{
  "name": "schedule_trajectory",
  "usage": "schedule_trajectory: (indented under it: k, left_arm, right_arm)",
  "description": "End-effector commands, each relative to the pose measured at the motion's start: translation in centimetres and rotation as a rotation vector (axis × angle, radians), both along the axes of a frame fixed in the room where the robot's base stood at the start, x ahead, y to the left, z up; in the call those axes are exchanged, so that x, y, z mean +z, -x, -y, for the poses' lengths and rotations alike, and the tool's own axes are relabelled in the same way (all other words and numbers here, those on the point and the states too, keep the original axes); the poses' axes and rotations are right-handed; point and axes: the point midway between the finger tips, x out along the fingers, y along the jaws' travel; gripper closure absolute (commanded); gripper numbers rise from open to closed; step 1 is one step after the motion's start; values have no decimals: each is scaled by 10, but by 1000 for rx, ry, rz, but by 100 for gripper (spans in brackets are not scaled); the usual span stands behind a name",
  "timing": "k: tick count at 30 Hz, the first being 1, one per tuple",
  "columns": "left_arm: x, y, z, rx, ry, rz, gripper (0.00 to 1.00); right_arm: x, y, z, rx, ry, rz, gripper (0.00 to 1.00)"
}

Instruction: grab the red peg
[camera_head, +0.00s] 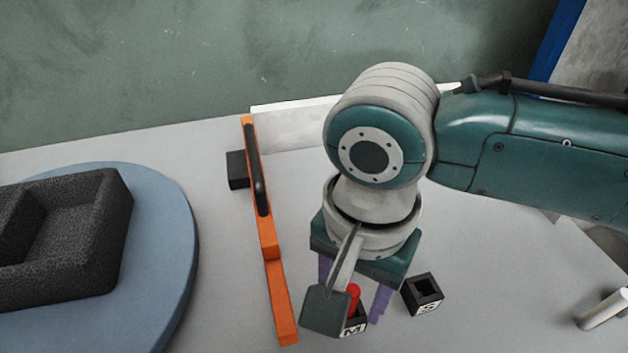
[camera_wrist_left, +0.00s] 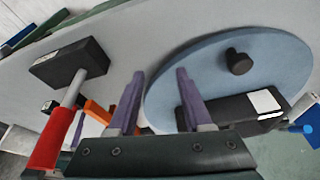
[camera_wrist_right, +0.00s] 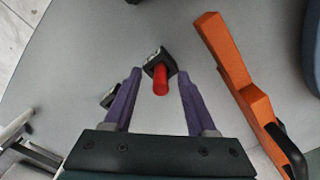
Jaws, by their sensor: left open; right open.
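The red peg (camera_head: 353,296) stands in a small black block marked M (camera_head: 355,326). It is partly hidden by my right wrist parts in the head view. In the right wrist view the peg (camera_wrist_right: 160,80) and its block (camera_wrist_right: 157,60) show between the purple fingers. My right gripper (camera_wrist_right: 159,74) is open, with a finger on each side of the peg and gaps to both. Whether the fingertips are level with the peg is hard to tell. My left gripper (camera_wrist_left: 158,76) is open and empty, and is outside the head view.
A black block marked S (camera_head: 423,293) with an empty hole stands right of the peg. An orange bar (camera_head: 268,235) with a black handle stands to the left. A blue disc (camera_head: 185,250) bears a dark foam tray (camera_head: 110,225). A red-handled tool (camera_wrist_left: 52,138) is near my left gripper.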

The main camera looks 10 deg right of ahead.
Motion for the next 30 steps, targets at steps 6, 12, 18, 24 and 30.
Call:
schedule_trajectory:
  k: [6, 12, 18, 24, 30]
  left_arm:
    - [0, -1, -1, -2, -4, 2, 50]
    - [1, -1, -1, -2, -4, 3, 50]
    - [1, -1, -1, -1, -4, 3, 50]
    - [1, -1, 0, 1, 0, 3, 50]
    - [1, -1, 1, 5, 5, 3, 50]
  right_arm:
    - [1, 0, 0, 0, 0, 0, 57]
    - [1, 0, 0, 0, -1, 1, 80]
    - [1, 0, 0, 0, 0, 0, 100]
    - [1, 0, 0, 0, 0, 0, 100]
    - [1, 0, 0, 0, -1, 1, 100]
